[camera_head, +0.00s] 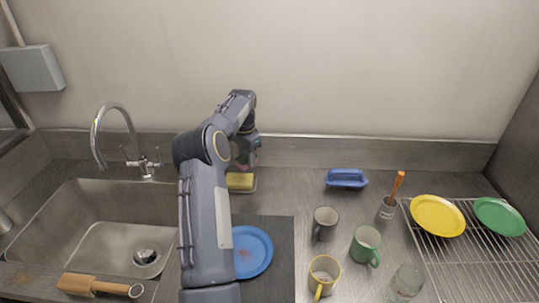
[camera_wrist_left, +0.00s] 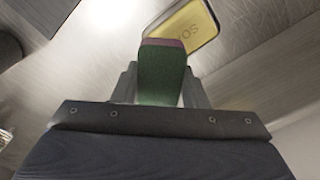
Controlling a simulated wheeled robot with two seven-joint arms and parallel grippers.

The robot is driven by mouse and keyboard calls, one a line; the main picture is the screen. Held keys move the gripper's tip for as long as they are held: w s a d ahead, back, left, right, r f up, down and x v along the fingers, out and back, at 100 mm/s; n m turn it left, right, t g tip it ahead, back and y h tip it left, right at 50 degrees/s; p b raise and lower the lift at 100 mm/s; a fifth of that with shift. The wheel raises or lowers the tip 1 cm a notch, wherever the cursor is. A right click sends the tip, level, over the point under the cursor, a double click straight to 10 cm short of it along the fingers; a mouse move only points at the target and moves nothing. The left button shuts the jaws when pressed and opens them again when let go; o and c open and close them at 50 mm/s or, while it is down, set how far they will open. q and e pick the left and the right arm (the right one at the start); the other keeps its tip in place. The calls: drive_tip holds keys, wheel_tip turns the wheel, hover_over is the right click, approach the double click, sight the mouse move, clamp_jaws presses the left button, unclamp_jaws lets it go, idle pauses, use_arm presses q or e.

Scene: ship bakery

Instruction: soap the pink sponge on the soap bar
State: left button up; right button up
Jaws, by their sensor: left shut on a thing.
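The yellow soap bar (camera_head: 240,181) lies in a small dish on the counter behind the blue plate. In the left wrist view the soap bar (camera_wrist_left: 188,27) shows raised letters, partly covered by the sponge. My left gripper (camera_head: 244,163) is just behind and above the soap. It is shut on the pink sponge (camera_wrist_left: 162,72), which shows mostly a dark green face with a pink strip at its far end. The sponge's end overlaps the soap's edge in the wrist view; I cannot tell whether they touch. My right gripper is not in view.
A blue plate (camera_head: 252,252) lies on a dark mat (camera_head: 283,228). The sink (camera_head: 80,225) is at left, with a wooden brush (camera_head: 85,285) on its front edge.

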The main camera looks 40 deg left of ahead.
sight(239, 179)
use_arm(q)
drive_tip(key=shift+n, duration=0.6)
drive_tip(key=a+f, duration=0.1)
drive_tip(key=s+a, duration=0.1)
drive_tip(key=a+f, duration=0.1)
drive_tip(key=shift+s+a+f, duration=0.15)
drive_tip(key=shift+s+f, duration=0.1)
drive_tip(key=shift+f, duration=0.1)
drive_tip(key=shift+f+b, duration=1.55)
drive_tip(key=shift+f, duration=0.45)
drive_tip(key=shift+f, duration=0.5)
drive_tip(key=shift+f, duration=0.1)
